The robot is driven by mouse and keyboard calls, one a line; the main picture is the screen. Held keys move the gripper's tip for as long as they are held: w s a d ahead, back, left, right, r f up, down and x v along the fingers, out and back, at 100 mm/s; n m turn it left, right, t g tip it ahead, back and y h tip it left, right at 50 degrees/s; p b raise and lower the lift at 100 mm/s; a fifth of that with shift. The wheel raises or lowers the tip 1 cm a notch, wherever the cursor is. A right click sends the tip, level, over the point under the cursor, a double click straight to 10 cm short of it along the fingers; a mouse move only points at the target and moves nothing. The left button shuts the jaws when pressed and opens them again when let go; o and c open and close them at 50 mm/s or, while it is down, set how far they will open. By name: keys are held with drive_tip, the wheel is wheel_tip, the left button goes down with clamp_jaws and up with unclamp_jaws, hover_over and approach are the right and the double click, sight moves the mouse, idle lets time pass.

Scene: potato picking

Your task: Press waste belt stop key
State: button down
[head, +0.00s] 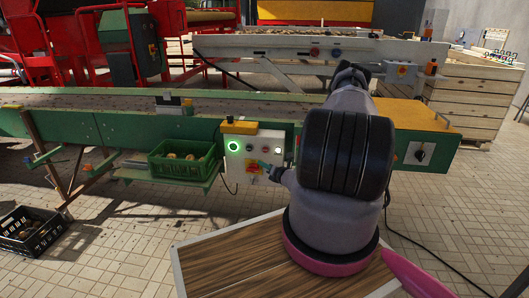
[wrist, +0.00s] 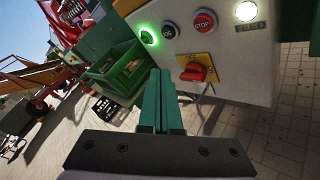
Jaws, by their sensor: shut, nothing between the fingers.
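A pale control box (head: 236,165) is fixed to the front of the green conveyor and fills the upper middle of the wrist view (wrist: 240,70). On it in the wrist view are a glowing green lamp (wrist: 148,37), a dark button (wrist: 168,30), a red button marked STOP (wrist: 204,22), a lit white lamp marked FEED (wrist: 246,11) and a red rotary switch (wrist: 194,71) on a yellow plate. My gripper (wrist: 161,72) is shut and empty, its green fingers pointing at the box below the dark button. The fingertips look apart from the STOP button; contact with the box cannot be told.
A green crate of potatoes (head: 184,160) stands on a shelf left of the box. A black crate (head: 30,231) is on the tiled floor. Another panel with a black rotary switch (head: 420,153) is at right. My arm hides part of the conveyor. Floor at lower left is mostly clear.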

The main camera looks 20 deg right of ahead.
sight(267, 152)
drive_tip(key=shift+w+d, duration=0.8)
drive_tip(key=shift+w, duration=0.4)
drive_tip(key=shift+w+d, duration=0.85)
drive_tip(key=shift+w, duration=0.4)
drive_tip(key=shift+w+d, duration=0.8)
drive_tip(key=shift+w, duration=0.4)
drive_tip(key=shift+w, duration=0.1)
drive_tip(key=shift+w+d, duration=0.2)
drive_tip(key=shift+w, duration=0.05)
drive_tip(key=shift+w+d, duration=0.25)
drive_tip(key=shift+w, duration=0.1)
idle(0.3)
drive_tip(key=shift+s+a, duration=0.45)
drive_tip(key=shift+s, duration=0.25)
drive_tip(key=shift+s+a, duration=0.7)
drive_tip(key=shift+s, duration=0.35)
drive_tip(key=shift+s+a, duration=0.7)
drive_tip(key=shift+s, duration=0.35)
